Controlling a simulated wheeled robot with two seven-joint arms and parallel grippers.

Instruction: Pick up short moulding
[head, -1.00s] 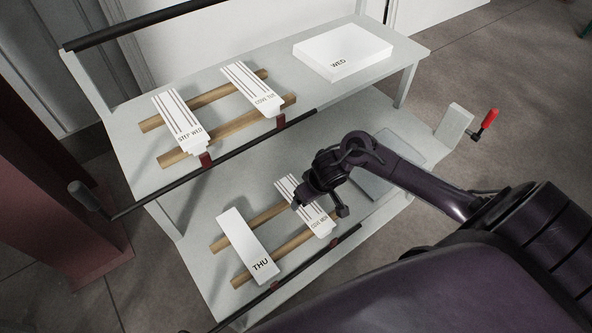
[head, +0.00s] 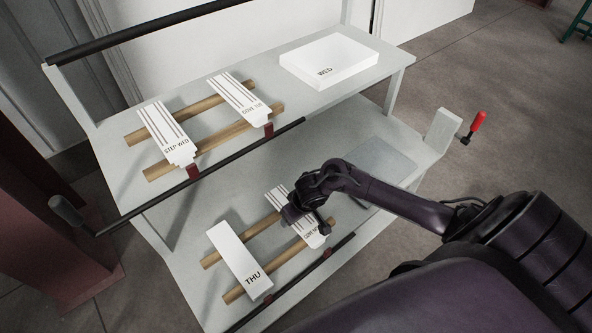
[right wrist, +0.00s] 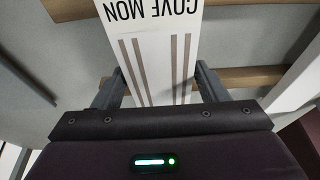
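A white grooved moulding marked COVE MON (head: 313,239) lies across wooden rails on the lower shelf, partly hidden by my right gripper (head: 306,212). In the right wrist view this moulding (right wrist: 160,38) runs between the two fingers of my right gripper (right wrist: 158,82). The fingers are open, with a gap showing on each side; I cannot tell their height over it. A similar moulding marked COVE TUE (head: 238,97) and one marked STEP WED (head: 163,128) lie on the upper rails. My left gripper is not in view.
A white board marked THU (head: 238,258) lies left of COVE MON on the lower rails (head: 262,240). A white block marked WED (head: 330,60) sits on the upper shelf (head: 285,98). A dark bar (head: 205,175) runs along the upper shelf's front. A red-handled clamp (head: 477,122) is at right.

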